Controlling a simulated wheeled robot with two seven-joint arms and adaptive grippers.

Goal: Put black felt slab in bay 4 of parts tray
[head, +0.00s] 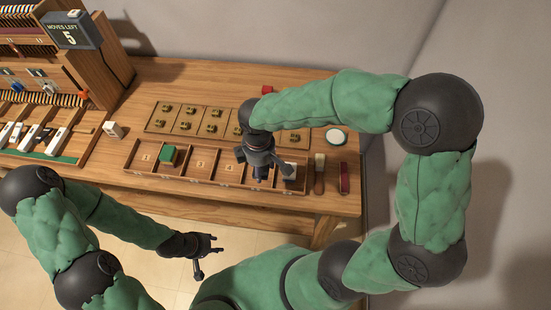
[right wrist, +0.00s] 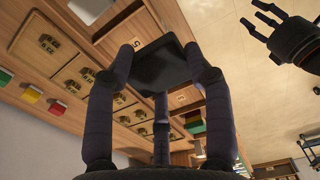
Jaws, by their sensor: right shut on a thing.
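The black felt slab (right wrist: 160,62) is between the fingers of my right gripper (right wrist: 163,75) in the right wrist view, tilted in that picture. In the head view my right gripper (head: 260,172) is over the right half of the parts tray (head: 190,185), around the fourth and fifth bays; it hides part of them, and the slab cannot be made out from the gripper there. The tray is a wooden row of numbered bays. My left gripper (head: 207,256) is open and empty in front of the table; it also shows in the right wrist view (right wrist: 265,22).
A green block (head: 168,155) sits in a left bay, and a white block (head: 290,169) near the tray's right end. Behind is a wooden board (head: 190,122) with brass pieces. A brush (head: 319,172), a red item (head: 344,178) and a round white dish (head: 335,136) lie right.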

